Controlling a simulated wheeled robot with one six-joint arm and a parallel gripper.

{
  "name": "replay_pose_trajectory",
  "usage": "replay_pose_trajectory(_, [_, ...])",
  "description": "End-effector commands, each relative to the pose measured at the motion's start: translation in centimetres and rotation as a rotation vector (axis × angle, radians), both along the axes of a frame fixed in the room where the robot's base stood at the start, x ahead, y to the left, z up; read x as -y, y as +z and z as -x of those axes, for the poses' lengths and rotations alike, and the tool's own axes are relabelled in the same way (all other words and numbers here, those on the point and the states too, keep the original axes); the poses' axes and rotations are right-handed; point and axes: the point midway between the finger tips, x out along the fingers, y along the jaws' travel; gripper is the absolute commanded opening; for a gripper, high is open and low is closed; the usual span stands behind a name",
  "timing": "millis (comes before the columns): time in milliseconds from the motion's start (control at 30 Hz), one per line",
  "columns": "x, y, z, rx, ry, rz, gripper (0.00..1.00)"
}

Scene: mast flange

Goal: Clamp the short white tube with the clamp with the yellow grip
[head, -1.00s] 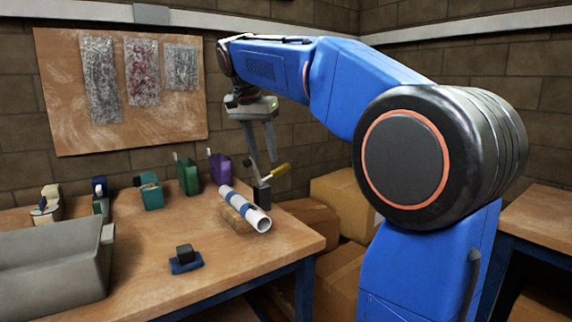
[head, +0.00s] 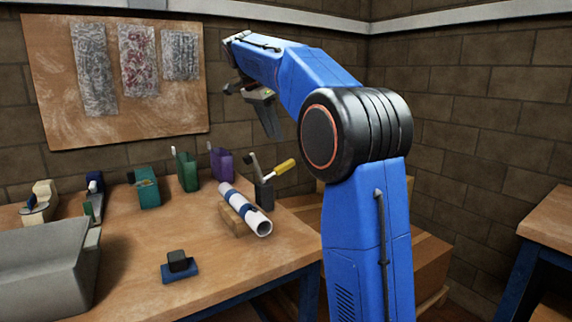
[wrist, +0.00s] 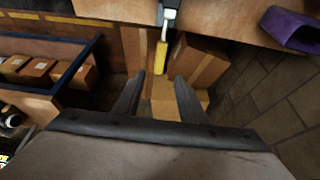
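The white tube (head: 234,198) with blue bands lies on a wooden block near the right end of the workbench. The clamp (head: 264,193) stands just behind it, on a dark block. Its grey arm (head: 252,163) sticks up, clear of the tube, and its yellow grip (head: 285,167) slants up to the right. My gripper (head: 270,122) hangs above the clamp, apart from it. In the wrist view the gripper (wrist: 158,96) is open and empty, its fingers spread. The yellow grip (wrist: 161,58) appears ahead between the fingers; the tube is not recognisable there.
On the workbench (head: 120,275) are a grey bin (head: 45,268), a small blue-black block (head: 180,266), and teal (head: 147,190), green (head: 187,172) and purple (head: 222,165) holders. Cardboard boxes (head: 425,268) stand beside the bench. Another table (head: 548,215) is at the right.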

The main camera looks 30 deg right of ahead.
Motion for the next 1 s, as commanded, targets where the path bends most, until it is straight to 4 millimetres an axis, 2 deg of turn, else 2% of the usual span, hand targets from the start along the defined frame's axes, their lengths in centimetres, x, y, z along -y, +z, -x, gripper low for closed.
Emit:
replay_pose_trajectory(300, [2.2,-5.3,0.0,-0.003,-0.001,0.0,0.38])
replay_pose_trajectory(600, [4.1,-9.7,0.0,-0.002,-0.001,0.0,0.38])
replay_pose_trajectory(800, [4.8,-11.4,-0.1,0.0,0.0,0.0,0.38])
replay_pose_trajectory(1000, [4.9,-11.9,-0.1,0.0,0.001,0.0,0.38])
